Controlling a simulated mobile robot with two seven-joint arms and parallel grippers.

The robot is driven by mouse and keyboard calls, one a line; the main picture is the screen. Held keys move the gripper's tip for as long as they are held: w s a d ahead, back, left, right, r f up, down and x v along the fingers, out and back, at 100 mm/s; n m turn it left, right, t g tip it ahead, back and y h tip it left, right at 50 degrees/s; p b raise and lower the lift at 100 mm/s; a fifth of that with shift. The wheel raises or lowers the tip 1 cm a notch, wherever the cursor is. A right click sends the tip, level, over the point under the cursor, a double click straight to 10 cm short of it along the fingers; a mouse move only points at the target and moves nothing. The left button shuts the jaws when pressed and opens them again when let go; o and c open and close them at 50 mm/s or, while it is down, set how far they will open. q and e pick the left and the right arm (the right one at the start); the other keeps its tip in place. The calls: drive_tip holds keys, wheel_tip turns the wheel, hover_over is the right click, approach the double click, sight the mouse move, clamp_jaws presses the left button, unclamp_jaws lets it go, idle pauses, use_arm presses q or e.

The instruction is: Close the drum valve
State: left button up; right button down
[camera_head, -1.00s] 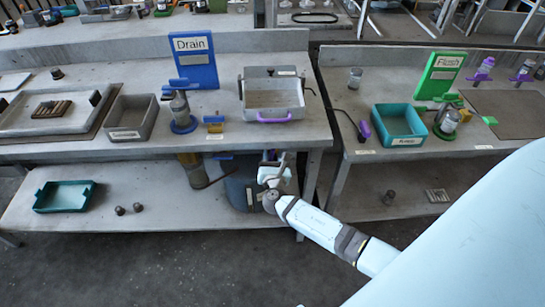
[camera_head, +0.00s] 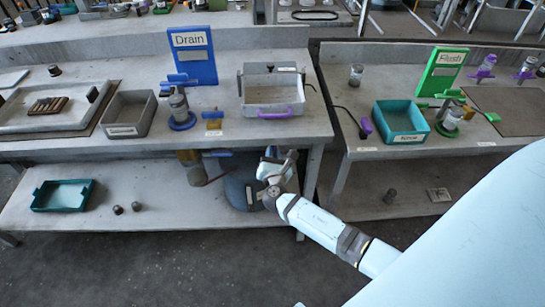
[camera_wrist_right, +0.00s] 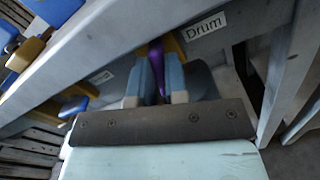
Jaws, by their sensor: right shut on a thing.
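The drum (camera_head: 238,188) is a dark blue-grey rounded vessel on the lower shelf, under the bench. My right gripper (camera_head: 272,158) is in front of its upper right side, below the bench edge. In the right wrist view, the gripper (camera_wrist_right: 158,85) is shut on a narrow purple handle (camera_wrist_right: 156,58), apparently the drum valve's. A yellow part (camera_wrist_right: 174,46) shows behind the handle, next to a white "Drum" label (camera_wrist_right: 207,27). The fingers hide the rest of the valve, and its exact angle is hard to tell. My left gripper is not in view.
The bench edge lies just above my right gripper, and a bench leg (camera_head: 312,185) stands to its right. A blue lever (camera_head: 219,154) and yellow part (camera_head: 189,157) are left of the drum. A teal tray (camera_head: 63,195) is farther left on the shelf.

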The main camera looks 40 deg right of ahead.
use_arm(q)
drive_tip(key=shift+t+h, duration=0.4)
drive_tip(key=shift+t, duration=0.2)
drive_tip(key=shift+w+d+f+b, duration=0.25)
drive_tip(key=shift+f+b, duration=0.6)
drive_tip(key=shift+b, duration=1.4)
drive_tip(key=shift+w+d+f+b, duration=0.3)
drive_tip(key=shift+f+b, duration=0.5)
drive_tip(key=shift+b, duration=1.4)
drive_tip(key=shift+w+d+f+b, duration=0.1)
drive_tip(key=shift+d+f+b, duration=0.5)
drive_tip(key=shift+b, duration=1.65)
use_arm(e)
drive_tip(key=shift+s+d+f+m, duration=0.1)
drive_tip(key=shift+f+m, duration=0.05)
drive_tip(key=shift+m, duration=2.2)
drive_tip(key=shift+d+f+m, duration=0.1)
drive_tip(key=shift+m, duration=2.2)
drive_tip(key=shift+s+f+m, duration=0.1)
drive_tip(key=shift+f+m, duration=0.05)
drive_tip(key=shift+m, duration=2.2)
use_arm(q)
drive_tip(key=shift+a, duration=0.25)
use_arm(e)
drive_tip(key=shift+r, duration=0.1)
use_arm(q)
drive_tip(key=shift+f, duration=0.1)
